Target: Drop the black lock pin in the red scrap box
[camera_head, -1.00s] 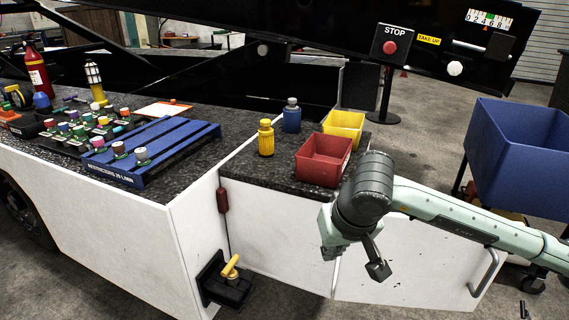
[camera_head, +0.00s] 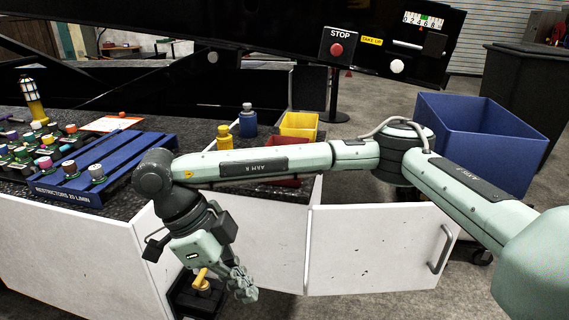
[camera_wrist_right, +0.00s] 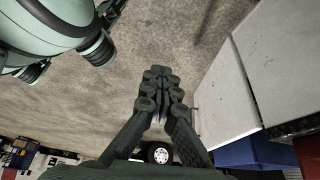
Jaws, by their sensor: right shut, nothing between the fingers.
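The red scrap box (camera_head: 287,182) stands on the dark counter, mostly hidden behind my right forearm in the head view. My right gripper (camera_head: 243,286) hangs low in front of the white cabinet, just right of a yellow handle (camera_head: 201,280) on a black block. In the right wrist view its fingers (camera_wrist_right: 162,92) are together with nothing between them, and bare floor lies beyond. I cannot make out the black lock pin in either current view. My left gripper is not in view.
A yellow bin (camera_head: 299,125), a blue bottle (camera_head: 247,122) and a yellow bottle (camera_head: 224,137) stand near the red box. A blue rack (camera_head: 130,160) lies left on the counter. A large blue bin (camera_head: 480,130) stands right. A cabinet door (camera_head: 375,250) with a handle is in front.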

